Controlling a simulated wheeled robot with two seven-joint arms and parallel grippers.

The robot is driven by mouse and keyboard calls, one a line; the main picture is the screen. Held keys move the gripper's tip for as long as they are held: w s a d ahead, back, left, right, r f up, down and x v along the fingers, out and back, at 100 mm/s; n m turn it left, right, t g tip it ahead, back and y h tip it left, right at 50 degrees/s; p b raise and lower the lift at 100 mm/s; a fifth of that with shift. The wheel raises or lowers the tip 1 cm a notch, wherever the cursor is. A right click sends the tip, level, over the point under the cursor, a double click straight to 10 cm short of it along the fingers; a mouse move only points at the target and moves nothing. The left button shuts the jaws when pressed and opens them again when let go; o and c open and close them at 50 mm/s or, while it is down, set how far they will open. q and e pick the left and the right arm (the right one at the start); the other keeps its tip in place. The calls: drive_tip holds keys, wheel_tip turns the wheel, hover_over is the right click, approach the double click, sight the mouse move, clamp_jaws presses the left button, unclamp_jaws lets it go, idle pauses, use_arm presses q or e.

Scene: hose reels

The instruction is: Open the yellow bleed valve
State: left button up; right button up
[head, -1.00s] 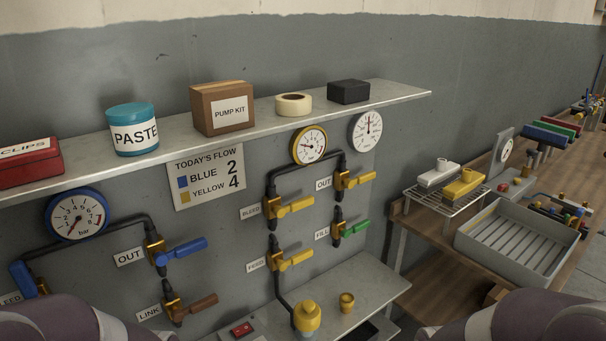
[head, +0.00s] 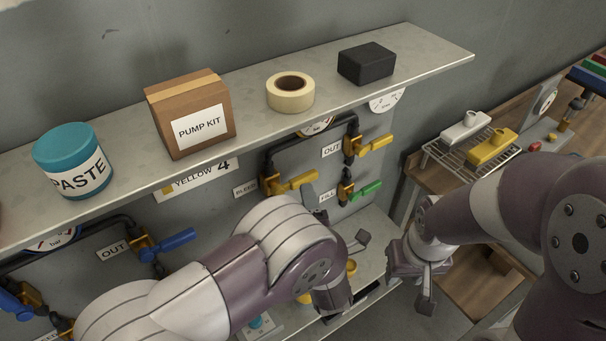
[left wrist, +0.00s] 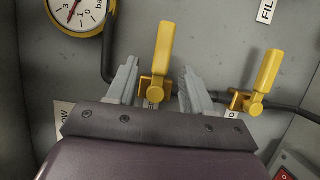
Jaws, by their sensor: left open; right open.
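The yellow bleed valve (head: 292,184) is on the wall panel beside its BLEED label, its handle pointing right. In the left wrist view its yellow handle (left wrist: 163,50) stands between the spread fingers of my left gripper (left wrist: 158,85), with no contact visible. My left gripper (head: 336,217) is open, just in front of and below the bleed valve in the head view. A second yellow valve, the feed valve (left wrist: 265,75), is right of the fingers in the wrist view; my arm hides it in the head view. My right gripper (head: 412,270) is open and empty, right of the panel.
A shelf (head: 330,112) overhangs the panel, carrying a paste jar (head: 72,160), pump kit box (head: 190,112), tape roll (head: 290,92) and black box (head: 366,63). The yellow OUT valve (head: 372,144) and green fill valve (head: 362,190) are close right of the bleed valve.

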sight(303, 179)
use_arm(q)
drive_tip(key=w, duration=0.4)
drive_tip(key=w+a, duration=0.1)
drive_tip(key=w, duration=0.1)
drive_tip(key=shift+w+f, duration=0.25)
drive_tip(key=shift+f, duration=0.1)
drive_tip(key=shift+w+d+r, duration=0.1)
drive_tip(key=shift+w+r, duration=0.15)
drive_tip(key=shift+w, duration=0.15)
